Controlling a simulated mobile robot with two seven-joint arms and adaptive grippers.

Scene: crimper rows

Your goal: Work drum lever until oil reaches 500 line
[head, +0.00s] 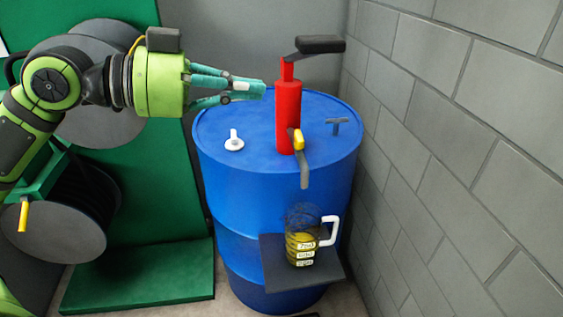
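A red hand pump (288,115) stands upright on top of a blue drum (235,190). Its lever ends in a black grip (318,44) that reaches right from the pump's top. A yellow-collared spout (303,160) bends down at the pump's front. Below it, a clear jug (303,235) with a white handle stands on a dark shelf. Yellow oil and several white labels show in the jug; the exact level is too small to read. My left gripper (250,91) points right, left of the pump and below the lever grip. My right gripper is out of view.
A white cap (234,141) and a small dark T-shaped fitting (337,125) sit on the drum top. A grey block wall (460,150) is close on the right. A green reel stand (150,270) stands at the left.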

